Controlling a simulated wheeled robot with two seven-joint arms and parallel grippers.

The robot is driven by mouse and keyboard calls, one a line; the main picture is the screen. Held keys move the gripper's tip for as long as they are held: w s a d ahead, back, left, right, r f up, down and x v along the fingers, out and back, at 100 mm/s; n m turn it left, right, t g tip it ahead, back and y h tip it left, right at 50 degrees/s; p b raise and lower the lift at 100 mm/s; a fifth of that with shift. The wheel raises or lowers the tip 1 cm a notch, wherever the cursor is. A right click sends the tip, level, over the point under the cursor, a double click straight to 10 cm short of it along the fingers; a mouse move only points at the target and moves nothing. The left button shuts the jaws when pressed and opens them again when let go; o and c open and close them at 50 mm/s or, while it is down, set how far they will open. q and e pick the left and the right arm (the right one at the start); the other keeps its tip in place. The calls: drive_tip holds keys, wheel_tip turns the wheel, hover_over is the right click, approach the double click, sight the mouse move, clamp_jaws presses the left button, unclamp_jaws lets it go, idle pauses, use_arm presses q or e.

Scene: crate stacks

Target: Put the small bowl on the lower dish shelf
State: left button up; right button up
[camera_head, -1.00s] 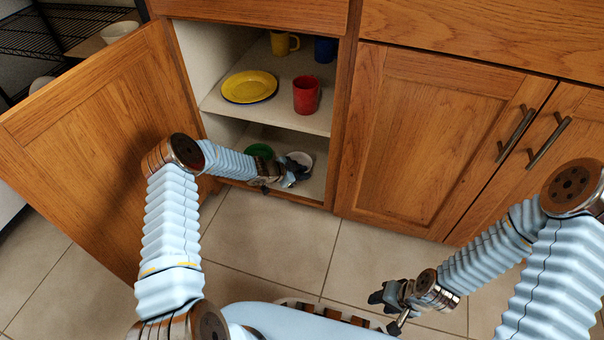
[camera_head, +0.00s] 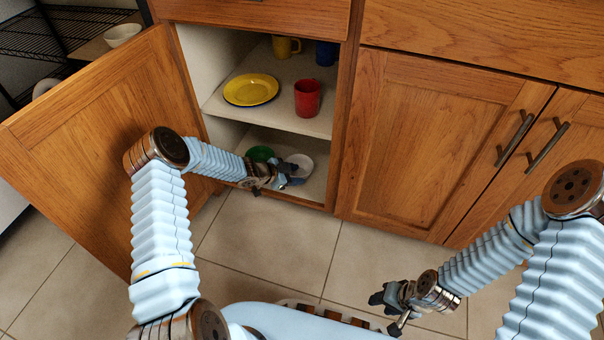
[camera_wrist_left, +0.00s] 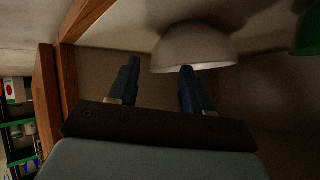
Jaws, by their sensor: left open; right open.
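A small white bowl (camera_head: 301,164) rests on the lower shelf (camera_head: 312,190) of the open cabinet, near the front right. It also shows in the left wrist view (camera_wrist_left: 195,48), just beyond the fingertips. My left gripper (camera_head: 288,174) is open at the cabinet's front, just left of the bowl in the head view. In the left wrist view its fingers (camera_wrist_left: 160,66) are apart, the right one overlapping the bowl's rim; I cannot tell whether they touch it. My right gripper (camera_head: 388,308) is open and empty, low over the floor.
A green dish (camera_head: 260,153) sits left of the bowl on the same shelf. The upper shelf holds a yellow plate (camera_head: 251,89), a red mug (camera_head: 307,98), a yellow mug (camera_head: 285,47) and a blue one (camera_head: 326,52). The open door (camera_head: 105,130) flanks my left arm.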

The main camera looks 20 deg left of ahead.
use_arm(q)
drive_tip(key=p+v, duration=0.1)
drive_tip(key=v, duration=0.7)
drive_tip(key=s+d+f+n+g, duration=0.25)
drive_tip(key=s+d+n, duration=0.35)
drive_tip(key=s+d, duration=0.4)
drive_tip(key=s+d+f+n+g+y, duration=0.1)
drive_tip(key=s+d+n+g, duration=0.1)
drive_tip(key=s, duration=0.7)
drive_tip(key=s+d+f+n+g+y, duration=0.1)
drive_tip(key=s+n, duration=0.4)
drive_tip(key=s, duration=0.5)
drive_tip(key=shift+s+d+g+y, duration=0.35)
drive_tip(key=shift+d+g+y, duration=0.15)
drive_tip(key=shift+g, duration=0.45)
